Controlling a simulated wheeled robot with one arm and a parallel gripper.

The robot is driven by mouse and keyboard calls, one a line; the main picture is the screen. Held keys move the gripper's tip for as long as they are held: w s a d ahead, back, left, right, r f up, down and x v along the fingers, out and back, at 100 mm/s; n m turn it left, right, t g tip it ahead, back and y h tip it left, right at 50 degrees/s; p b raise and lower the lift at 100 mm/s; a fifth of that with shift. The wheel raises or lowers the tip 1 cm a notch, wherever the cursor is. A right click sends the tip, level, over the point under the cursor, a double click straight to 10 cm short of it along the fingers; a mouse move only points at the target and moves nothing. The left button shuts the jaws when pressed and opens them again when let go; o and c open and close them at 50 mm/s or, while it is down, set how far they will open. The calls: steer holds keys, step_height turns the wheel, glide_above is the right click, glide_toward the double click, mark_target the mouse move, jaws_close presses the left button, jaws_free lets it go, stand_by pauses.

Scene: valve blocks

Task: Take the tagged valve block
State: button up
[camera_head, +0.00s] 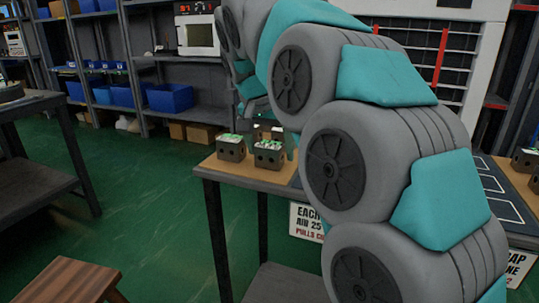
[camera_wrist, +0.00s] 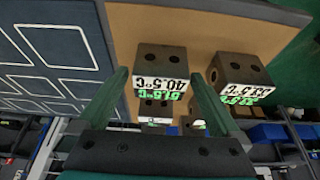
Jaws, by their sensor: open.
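Two brown valve blocks with holes and white-and-green displays stand on the tan table top, the left one (camera_head: 231,150) and the right one (camera_head: 268,155) in the head view. In the wrist view one block (camera_wrist: 161,60) lies ahead, between the lines of my gripper's fingers (camera_wrist: 158,76); its upside-down display seems to read 40.5°C. Another block (camera_wrist: 240,72) is just outside the right finger. Parts of further blocks (camera_wrist: 157,107) show beyond the first. My gripper is open and empty. I cannot tell which block is the tagged one.
The table edge (camera_head: 240,178) is close to the blocks. A dark mat with white outlined squares (camera_wrist: 55,45) lies beside them. More blocks (camera_head: 526,160) stand at the far right. Shelves with blue bins (camera_head: 169,98) stand behind; a stool (camera_head: 70,283) is at the lower left.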

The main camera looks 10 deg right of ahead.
jaws_close()
stand_by(0.7)
